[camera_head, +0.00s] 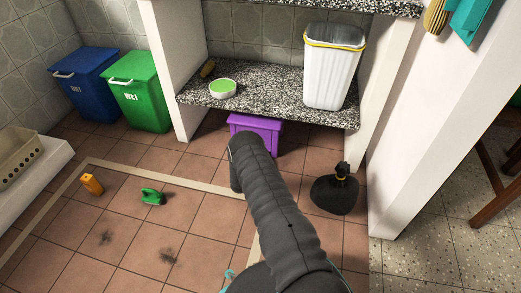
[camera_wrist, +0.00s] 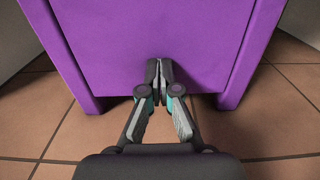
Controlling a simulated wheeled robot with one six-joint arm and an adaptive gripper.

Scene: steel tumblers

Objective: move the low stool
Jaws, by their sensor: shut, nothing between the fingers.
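The low stool is purple (camera_head: 258,130) and stands on the tiled floor under the speckled counter shelf in the head view. My arm hides part of its front. In the wrist view the stool's purple front panel (camera_wrist: 150,45) and two legs fill the upper part. My gripper (camera_wrist: 159,66) is shut and empty, with its fingertips in front of the lower middle of that panel. I cannot tell whether the tips touch it. In the head view my gripper is hidden behind my arm.
The speckled shelf (camera_head: 270,97) is above the stool, with a white bin (camera_head: 332,72) on it. A black round object (camera_head: 335,193) stands at right. A green brush (camera_head: 152,196) and orange object (camera_head: 92,184) lie at left. Green (camera_head: 136,92) and blue (camera_head: 86,80) bins stand back left.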

